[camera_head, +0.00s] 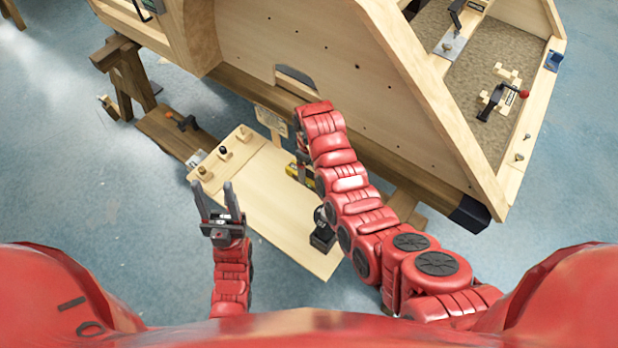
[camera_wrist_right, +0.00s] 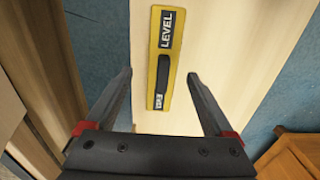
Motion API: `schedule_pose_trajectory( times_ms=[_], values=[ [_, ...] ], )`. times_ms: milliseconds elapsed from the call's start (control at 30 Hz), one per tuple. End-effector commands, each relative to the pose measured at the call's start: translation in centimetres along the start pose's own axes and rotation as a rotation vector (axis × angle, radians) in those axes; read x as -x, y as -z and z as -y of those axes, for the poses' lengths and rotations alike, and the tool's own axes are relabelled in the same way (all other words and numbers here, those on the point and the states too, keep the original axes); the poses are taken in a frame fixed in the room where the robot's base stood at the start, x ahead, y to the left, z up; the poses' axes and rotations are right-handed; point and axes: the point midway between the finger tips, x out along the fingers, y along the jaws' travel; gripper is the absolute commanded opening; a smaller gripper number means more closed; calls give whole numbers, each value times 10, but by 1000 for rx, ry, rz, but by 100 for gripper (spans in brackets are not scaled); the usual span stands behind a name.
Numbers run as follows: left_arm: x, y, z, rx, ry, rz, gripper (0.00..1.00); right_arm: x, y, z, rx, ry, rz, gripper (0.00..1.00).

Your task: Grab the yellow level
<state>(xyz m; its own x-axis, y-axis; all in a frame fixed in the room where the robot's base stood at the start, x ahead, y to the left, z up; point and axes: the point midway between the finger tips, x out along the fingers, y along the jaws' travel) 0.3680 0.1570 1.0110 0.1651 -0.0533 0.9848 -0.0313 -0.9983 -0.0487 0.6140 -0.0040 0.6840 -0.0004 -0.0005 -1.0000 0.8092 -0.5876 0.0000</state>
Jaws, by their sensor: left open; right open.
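The yellow level (camera_wrist_right: 155,60) lies on a pale wooden board (camera_wrist_right: 215,70) in the right wrist view, with "LEVEL" lettering and a dark slot along its middle. In the head view a bit of the yellow level (camera_head: 292,171) shows beside my right arm, which hides much of it. My right gripper (camera_wrist_right: 158,76) is open, pointing at the board, with one finger on each side of the level's lower part; I see no contact.
A large wooden bodyframe (camera_head: 300,45) stands just behind the board. A black tool (camera_head: 322,235) stands on the board's near right part. Small wooden blocks with knobs (camera_head: 222,153) sit at its left end. Blue floor (camera_head: 60,170) is clear at the left.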

Motion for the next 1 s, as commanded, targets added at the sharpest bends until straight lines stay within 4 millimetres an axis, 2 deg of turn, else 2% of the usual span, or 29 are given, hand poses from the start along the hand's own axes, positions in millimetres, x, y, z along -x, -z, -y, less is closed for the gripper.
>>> schedule_pose_trajectory(
  times_ms=[400, 600, 833, 1000],
  values=[
    [-8, 1, 0, 0, 0, 0, 50, -42, 1, 4, 1, 3, 5, 88],
    [-9, 2, 0, 0, 0, 0, 50, -51, 2, 4, -1, 0, 1, 88],
    [-8, 1, 0, 0, 0, 0, 50, -51, 2, 4, -1, 0, 0, 88],
    [-9, 1, 0, 0, 0, 0, 50, -51, 2, 3, -1, 0, 0, 57]
  ],
)
